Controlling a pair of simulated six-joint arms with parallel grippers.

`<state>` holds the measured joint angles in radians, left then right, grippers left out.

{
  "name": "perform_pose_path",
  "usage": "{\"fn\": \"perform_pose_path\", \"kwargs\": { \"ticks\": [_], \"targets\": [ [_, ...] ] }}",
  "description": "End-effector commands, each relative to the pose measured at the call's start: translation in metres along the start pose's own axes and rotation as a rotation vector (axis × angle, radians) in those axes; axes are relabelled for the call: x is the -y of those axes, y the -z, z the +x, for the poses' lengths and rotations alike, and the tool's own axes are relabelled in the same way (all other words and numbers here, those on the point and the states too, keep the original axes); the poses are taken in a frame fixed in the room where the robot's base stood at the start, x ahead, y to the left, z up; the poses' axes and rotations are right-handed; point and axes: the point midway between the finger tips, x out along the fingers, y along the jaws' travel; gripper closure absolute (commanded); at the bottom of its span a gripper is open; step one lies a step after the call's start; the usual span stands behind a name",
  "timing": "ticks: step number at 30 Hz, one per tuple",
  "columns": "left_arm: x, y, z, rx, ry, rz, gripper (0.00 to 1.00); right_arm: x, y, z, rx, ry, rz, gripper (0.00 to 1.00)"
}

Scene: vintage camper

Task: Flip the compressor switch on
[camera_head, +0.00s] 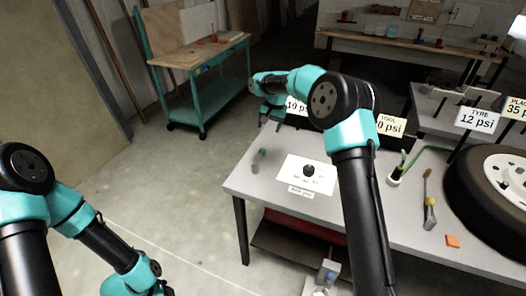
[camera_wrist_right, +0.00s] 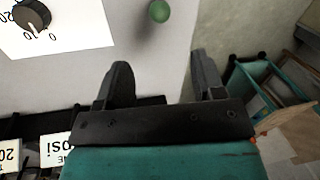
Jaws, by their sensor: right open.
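A small green-tipped piece, which looks like a switch lever (camera_head: 261,155), stands at the left end of the grey bench. Its round green tip (camera_wrist_right: 159,11) shows at the top of the right wrist view. Its on or off position is unclear. Beside it, a white dial plate (camera_head: 318,178) carries a black knob (camera_head: 308,171). My right gripper (camera_head: 270,118) is open and empty, above the bench's far left corner, beyond the green tip and apart from it. Its two fingers (camera_wrist_right: 160,75) also show in the wrist view. My left arm is at lower left; its fingers are out of frame.
The grey bench (camera_head: 400,215) also holds a tyre (camera_head: 490,180), an orange block (camera_head: 453,241) and a yellow-handled tool (camera_head: 429,212). Psi signs stand along its back, partly hidden by my right arm. A teal cart (camera_head: 200,82) stands behind. The floor left of the bench is clear.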

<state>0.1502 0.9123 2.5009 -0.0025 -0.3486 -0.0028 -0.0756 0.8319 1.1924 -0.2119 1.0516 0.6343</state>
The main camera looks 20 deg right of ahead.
Motion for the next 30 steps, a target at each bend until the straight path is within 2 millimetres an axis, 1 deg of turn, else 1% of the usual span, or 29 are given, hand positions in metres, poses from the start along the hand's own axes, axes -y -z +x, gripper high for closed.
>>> {"fn": "perform_pose_path", "kwargs": {
  "ticks": [1,3,21,25,30],
  "targets": [
    [0.0,0.0,0.0,0.0,0.0,0.0,0.57,0.0,0.0,0.01,0.003,-0.002,0.0,0.38],
    [0.0,0.0,0.0,0.0,0.0,0.0,0.57,0.0,0.0,0.022,0.003,-0.002,0.0,0.38],
    [0.0,0.0,0.0,0.0,0.0,0.0,0.57,0.0,0.0,0.122,0.002,-0.001,0.0,0.38],
    [0.0,0.0,0.0,0.0,0.0,0.0,0.57,0.0,0.0,0.134,0.001,0.0,0.0,0.38],
    [0.0,0.0,0.0,0.0,0.0,0.0,0.57,0.0,0.0,0.14,0.0,0.0,0.0,0.38]
  ]
}}
